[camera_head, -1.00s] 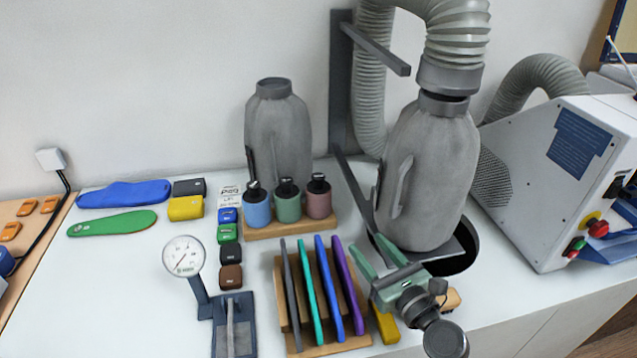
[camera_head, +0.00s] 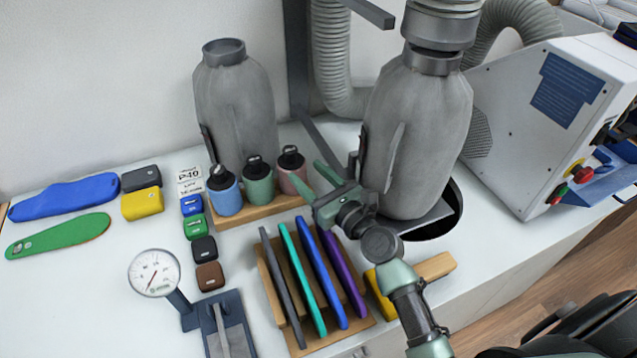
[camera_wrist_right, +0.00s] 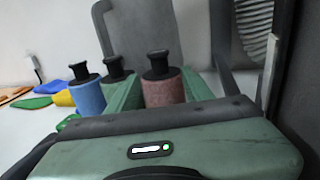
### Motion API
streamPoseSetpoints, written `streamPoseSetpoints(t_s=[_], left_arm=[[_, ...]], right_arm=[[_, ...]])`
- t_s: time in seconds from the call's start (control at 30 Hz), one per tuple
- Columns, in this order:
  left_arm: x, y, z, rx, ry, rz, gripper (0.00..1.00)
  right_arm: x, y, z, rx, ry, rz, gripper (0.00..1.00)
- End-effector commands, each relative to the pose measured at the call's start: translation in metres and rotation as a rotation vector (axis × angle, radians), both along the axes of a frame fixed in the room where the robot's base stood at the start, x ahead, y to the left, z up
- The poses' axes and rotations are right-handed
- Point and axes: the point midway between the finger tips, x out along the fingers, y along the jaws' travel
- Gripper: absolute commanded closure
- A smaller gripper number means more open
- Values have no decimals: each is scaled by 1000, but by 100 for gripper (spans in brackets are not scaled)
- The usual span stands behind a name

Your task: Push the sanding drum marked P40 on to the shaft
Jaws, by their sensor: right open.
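Three sanding drums with black tops stand upright in a row on a wooden stand (camera_head: 232,219): a blue one (camera_head: 226,197), a green one (camera_head: 259,187) and a pink one (camera_head: 291,178). A white card (camera_head: 190,180) reading P40 lies left of them; I cannot read a mark on any drum. My right gripper (camera_head: 308,176) is open and empty, just right of the pink drum. In the right wrist view the pink drum (camera_wrist_right: 164,88) shows ahead, between the green fingers, apparently beyond them. I cannot make out the shaft. My left gripper is out of view.
A grey bag (camera_head: 415,140) with a hose stands behind my right gripper, by a dark round hole (camera_head: 455,215). A rack of upright coloured sheets (camera_head: 310,280) is in front. A white machine (camera_head: 545,125) stands at right. A dial gauge (camera_head: 154,272) is front left.

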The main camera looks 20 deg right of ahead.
Motion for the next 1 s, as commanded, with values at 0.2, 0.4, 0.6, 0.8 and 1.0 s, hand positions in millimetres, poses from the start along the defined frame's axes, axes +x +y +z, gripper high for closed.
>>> streamPoseSetpoints(t_s=[0.2,0.4,0.6,0.8,1.0], left_arm=[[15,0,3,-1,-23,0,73],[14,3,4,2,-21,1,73],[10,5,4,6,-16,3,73],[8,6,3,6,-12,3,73],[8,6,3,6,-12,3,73]], right_arm=[[26,8,2,1,-1,0,49],[45,13,1,1,-1,0,49],[55,16,1,0,-1,0,49],[56,17,0,0,1,0,49],[56,17,0,0,0,0,66]])
